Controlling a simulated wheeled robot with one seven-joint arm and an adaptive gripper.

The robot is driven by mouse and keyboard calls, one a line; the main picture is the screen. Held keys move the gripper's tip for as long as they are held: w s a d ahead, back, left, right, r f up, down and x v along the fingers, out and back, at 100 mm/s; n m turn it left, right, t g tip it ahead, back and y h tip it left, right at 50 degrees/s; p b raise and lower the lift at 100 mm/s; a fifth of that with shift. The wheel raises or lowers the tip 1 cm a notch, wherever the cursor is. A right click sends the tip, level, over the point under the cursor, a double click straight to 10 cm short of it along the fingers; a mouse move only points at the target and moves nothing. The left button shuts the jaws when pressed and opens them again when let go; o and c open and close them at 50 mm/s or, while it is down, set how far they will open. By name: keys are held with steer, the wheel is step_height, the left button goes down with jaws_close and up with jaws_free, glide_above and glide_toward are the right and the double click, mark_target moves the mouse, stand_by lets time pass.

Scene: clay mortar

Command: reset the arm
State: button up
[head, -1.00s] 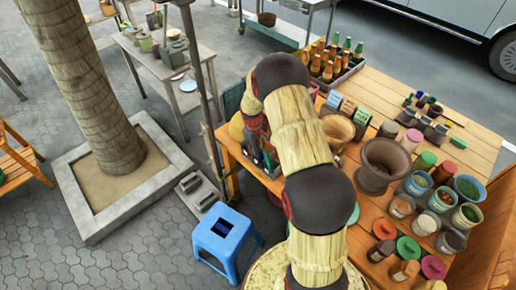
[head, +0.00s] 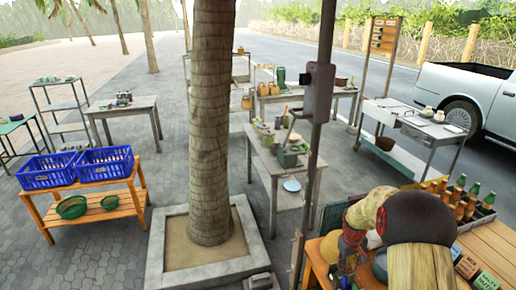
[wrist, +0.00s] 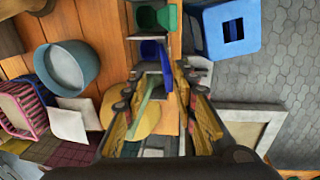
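My gripper (wrist: 160,78) shows in the wrist view with its two fingers apart. It points down over the edge of a wooden table, and I see nothing clearly held between the fingers. Blue and green bins and a yellow round thing lie below or beyond the fingers, partly hidden by them. In the head view my arm reaches in at the lower right, over the wooden table (head: 490,240). The fingers are too small and hidden to make out there.
A blue stool (wrist: 225,30) stands on the paving beside the table. A teal pot (wrist: 66,66) is on the table. In the head view a tree trunk (head: 211,120) in a square planter (head: 163,262) and a dark post (head: 318,120) stand left of my arm. Bottles (head: 470,195) sit in a crate.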

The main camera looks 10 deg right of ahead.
steer(key=s+a+r+t+b, duration=0.1)
steer(key=s+a+r+b, duration=0.25)
steer(key=a+r, duration=0.45)
steer(key=s+a+r+t+b, duration=0.2)
steer(key=s+a+r, duration=0.3)
steer(key=r, duration=0.5)
steer(key=s+a+b, duration=0.1)
steer(key=s+a, duration=0.2)
steer(key=s, duration=0.3)
steer(key=s+a+r+m+t+y+b, duration=0.1)
steer(key=s+a+b, duration=0.1)
steer(key=s+a, duration=0.2)
steer(key=s+a+r+t+b, duration=0.1)
steer(key=s+a+b, duration=0.1)
steer(key=s, duration=0.8)
steer(key=shift+s+a+r+m+y, duration=0.15)
steer(key=shift+a+m+y, duration=0.15)
steer(key=shift+a, duration=0.6)
